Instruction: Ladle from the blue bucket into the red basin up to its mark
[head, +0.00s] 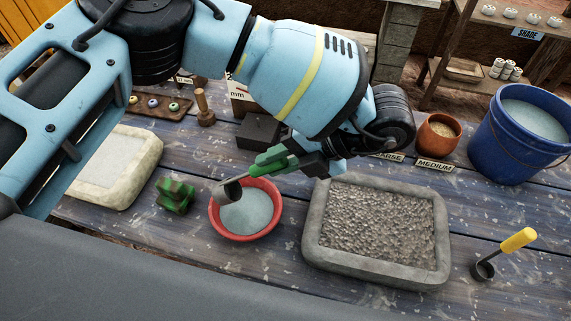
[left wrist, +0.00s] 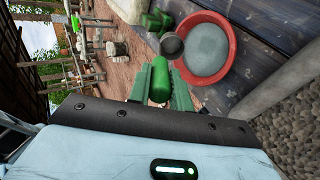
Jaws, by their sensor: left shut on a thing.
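My left gripper (head: 283,164) is shut on the green handle of a ladle; the handle also shows between its fingers in the left wrist view (left wrist: 159,82). The ladle's dark cup (head: 229,192) hangs over the far left part of the red basin (head: 214,221) and looks tilted. The cup also shows in the left wrist view (left wrist: 172,46). The basin holds pale grey liquid; its mark cannot be made out. The blue bucket (head: 503,148), with similar pale liquid, stands at the far right. My right gripper is in neither view.
A stone tray of gravel (head: 312,240) lies right of the basin, and a yellow-handled ladle (head: 516,241) right of that. A green lumpy block (head: 175,194) and a pale stone trough (head: 145,158) are on the left. A terracotta pot (head: 438,135) stands beside the bucket.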

